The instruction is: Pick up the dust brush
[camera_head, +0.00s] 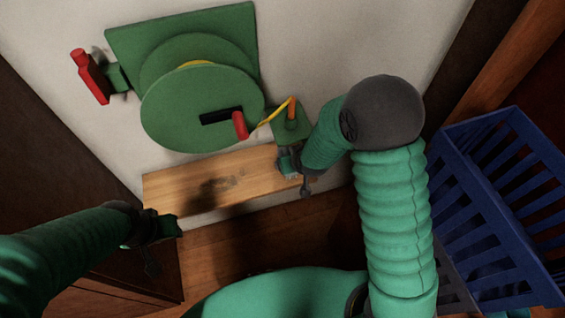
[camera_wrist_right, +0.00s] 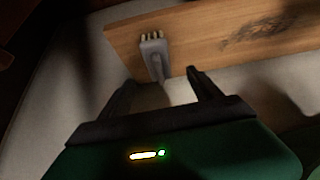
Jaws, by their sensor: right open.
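A small grey brush (camera_wrist_right: 153,58) with pale bristles at its far end shows in the right wrist view, against the end of a wooden board (camera_wrist_right: 225,40). Its handle points toward my right gripper (camera_wrist_right: 160,88), which is open. The handle's near end lies around the gap between the fingertips; I cannot tell whether they touch it. In the head view my right gripper (camera_head: 288,163) is at the right end of the board (camera_head: 215,185), and I cannot make out the brush there. My left gripper (camera_head: 167,226) is near the board's lower left; its jaws are unclear.
A green hose reel (camera_head: 200,105) with a red crank (camera_head: 92,77) is mounted above the board. An orange and yellow nozzle (camera_head: 290,112) hangs beside it. A blue slatted crate (camera_head: 500,200) stands at the right. Dark wooden panels border both sides.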

